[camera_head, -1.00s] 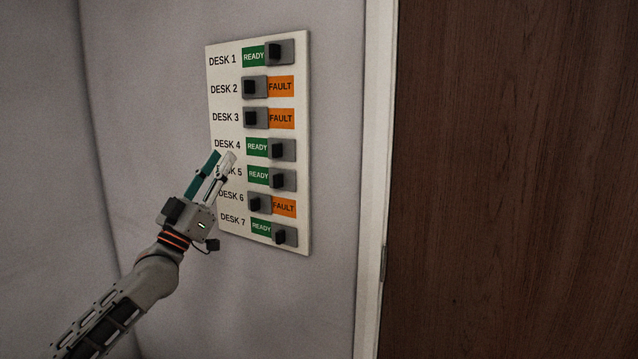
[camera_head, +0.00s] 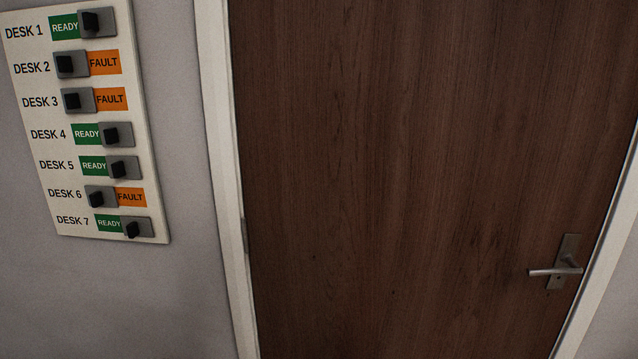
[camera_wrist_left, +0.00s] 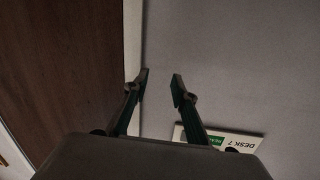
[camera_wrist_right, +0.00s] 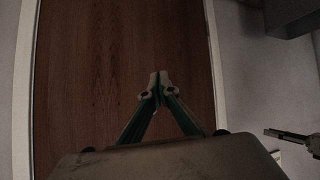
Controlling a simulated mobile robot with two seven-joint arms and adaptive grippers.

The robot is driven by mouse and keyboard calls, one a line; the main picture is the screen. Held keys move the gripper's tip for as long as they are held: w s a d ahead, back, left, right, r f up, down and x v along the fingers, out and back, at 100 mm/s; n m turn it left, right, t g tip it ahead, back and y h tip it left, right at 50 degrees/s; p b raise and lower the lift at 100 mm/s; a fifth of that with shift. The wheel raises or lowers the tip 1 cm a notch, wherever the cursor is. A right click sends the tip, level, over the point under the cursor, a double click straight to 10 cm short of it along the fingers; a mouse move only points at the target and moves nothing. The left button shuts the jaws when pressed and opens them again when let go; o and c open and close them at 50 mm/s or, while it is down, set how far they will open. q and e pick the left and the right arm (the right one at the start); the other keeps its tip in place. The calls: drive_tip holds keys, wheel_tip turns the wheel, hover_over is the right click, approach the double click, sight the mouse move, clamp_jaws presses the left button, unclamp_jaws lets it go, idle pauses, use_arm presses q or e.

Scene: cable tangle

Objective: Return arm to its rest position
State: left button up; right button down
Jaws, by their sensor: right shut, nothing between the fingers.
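My left gripper (camera_wrist_left: 160,82) shows in the left wrist view with a gap between its fingertips and nothing in it. The wall is behind it, and the bottom end of the white desk panel (camera_wrist_left: 248,143) shows upside down at the lower right, apart from the fingers. My right gripper (camera_wrist_right: 159,82) is shut and empty in the right wrist view, with the brown door behind it. Neither arm shows in the head view. The panel (camera_head: 49,128) with its labelled switches hangs on the wall at the left there.
A brown wooden door (camera_head: 400,150) in a white frame (camera_head: 222,180) fills most of the head view. Its metal handle (camera_head: 556,271) is at the lower right. A dark grey box-like thing (camera_wrist_right: 292,14) is at the upper right of the right wrist view.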

use_arm(q)
drive_tip(key=s+d+f+g, duration=0.2)
drive_tip(key=s+d+f, duration=0.2)
drive_tip(key=s+f, duration=0.2)
drive_tip(key=s+d+f+g, duration=0.2)
drive_tip(key=s+d+f, duration=0.2)
drive_tip(key=s+f, duration=0.2)
drive_tip(key=s+d+f+g+y, duration=0.1)
drive_tip(key=s+d+f+g, duration=0.1)
drive_tip(key=s+f, duration=0.4)
drive_tip(key=s+d, duration=0.1)
drive_tip(key=s, duration=0.1)
drive_tip(key=shift+s+d+f+m+p, duration=0.15)
drive_tip(key=shift+s+d+m+p, duration=0.15)
drive_tip(key=shift+s+d+p, duration=0.1)
drive_tip(key=shift+w, duration=0.1)
idle(0.3)
